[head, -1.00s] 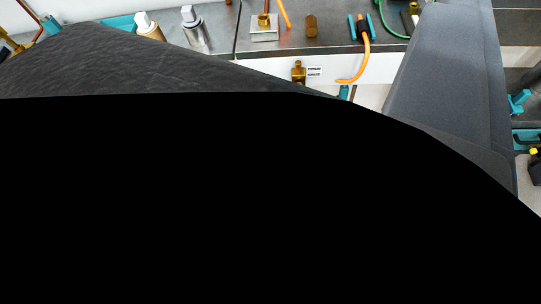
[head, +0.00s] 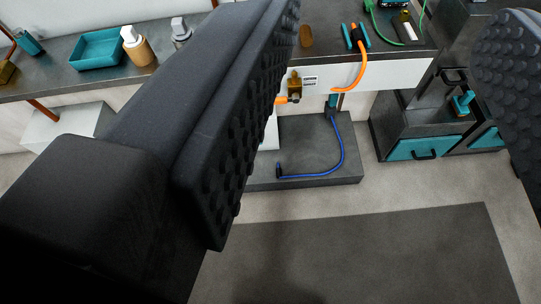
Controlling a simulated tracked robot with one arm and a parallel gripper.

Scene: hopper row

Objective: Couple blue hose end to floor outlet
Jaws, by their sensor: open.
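A thin blue hose (head: 342,152) hangs from a teal and dark fitting (head: 332,103) under the bench front. It curves down onto a low dark grey plinth, and its dark free end (head: 279,170) stands near the plinth's left part. My gripper (head: 370,100) is open and empty, with one large studded finger across the left and the other at the right edge. The hose shows in the gap between them, well beyond the fingers. I cannot make out a floor outlet; the left finger hides part of the floor and plinth.
A brass valve (head: 294,86) with an orange piece sits on the white bench front. An orange hose (head: 361,70) hangs over the bench edge. A teal tray (head: 97,49) and bottles stand left. Teal-fronted drawers (head: 412,149) stand right. A dark mat (head: 370,255) lies on clear floor.

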